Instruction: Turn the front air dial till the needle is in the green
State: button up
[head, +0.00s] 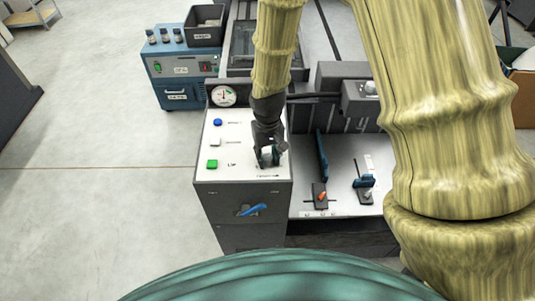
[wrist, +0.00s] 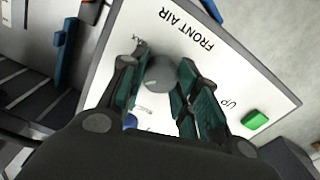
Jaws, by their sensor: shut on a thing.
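The front air dial (wrist: 160,73) is a round grey knob on a white panel printed "FRONT AIR" in the wrist view. My gripper (wrist: 158,88) has its two dark teal-padded fingers on either side of the knob and is shut on it. In the head view my gripper (head: 268,157) points down at the right part of the white panel (head: 230,172) and mostly hides the dial. The round white gauge (head: 223,96) stands upright at the panel's back edge. It has a thin needle, too small to read surely against its coloured marks.
Blue (head: 217,122), white (head: 215,142) and green (head: 212,164) buttons line the panel's left side. A blue lever (head: 252,209) is on the cabinet front. Dark blue and orange-handled levers (head: 321,196) stand on the right deck. A blue box (head: 180,62) is behind left.

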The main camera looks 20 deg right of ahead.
aim_at(267, 157)
jog(key=shift+m, duration=0.9)
jog(key=o, duration=1)
jog(key=shift+r, duration=0.1)
notch_tip(267, 157, up, 12)
jog(key=shift+f, duration=0.1)
jog(key=shift+a, duration=0.1)
dwell(2.2)
